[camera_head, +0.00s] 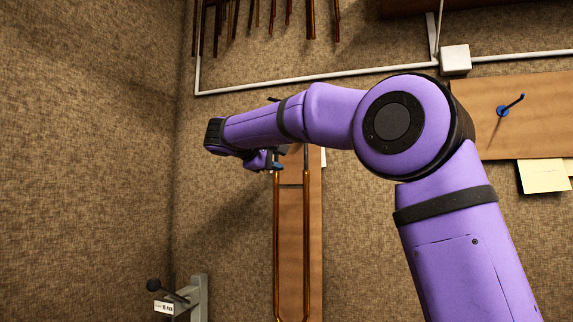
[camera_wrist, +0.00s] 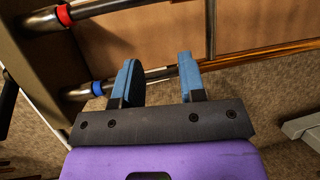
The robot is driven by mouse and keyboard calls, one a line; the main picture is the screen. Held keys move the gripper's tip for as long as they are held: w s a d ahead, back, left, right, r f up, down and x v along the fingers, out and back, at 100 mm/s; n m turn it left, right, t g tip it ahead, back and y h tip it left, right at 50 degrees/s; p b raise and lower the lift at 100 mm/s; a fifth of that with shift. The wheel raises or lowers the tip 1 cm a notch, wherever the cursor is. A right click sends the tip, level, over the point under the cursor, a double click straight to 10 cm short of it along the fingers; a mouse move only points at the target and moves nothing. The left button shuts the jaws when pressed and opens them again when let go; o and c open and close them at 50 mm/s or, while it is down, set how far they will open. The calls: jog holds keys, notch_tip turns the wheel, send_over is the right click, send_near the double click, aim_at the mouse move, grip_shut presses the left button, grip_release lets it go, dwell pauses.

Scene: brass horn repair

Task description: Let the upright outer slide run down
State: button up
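The outer slide (camera_head: 307,240) is a long brass U of two tubes, upright before a wooden board. A thin cross brace (camera_head: 291,186) joins its tubes near the top; in the wrist view the brace (camera_wrist: 212,30) stands just right of my right finger. Silver inner tubes, one with a red band (camera_wrist: 63,15) and one with a blue band (camera_wrist: 97,88), show at left in the wrist view. In the head view, my gripper (camera_head: 276,164) is just above the brace, by the left tube.
The wooden board (camera_head: 298,250) is close behind the slide. A grey bracket with a dark knob (camera_head: 195,297) stands at lower left. Several rods (camera_head: 270,18) hang at the top. A white conduit (camera_head: 265,84) crosses the wall. My arm hides part of the slide's top.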

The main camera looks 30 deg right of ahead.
jog(key=v, duration=0.4)
jog(key=shift+s+a, duration=0.1)
jog(key=shift+a, duration=0.15)
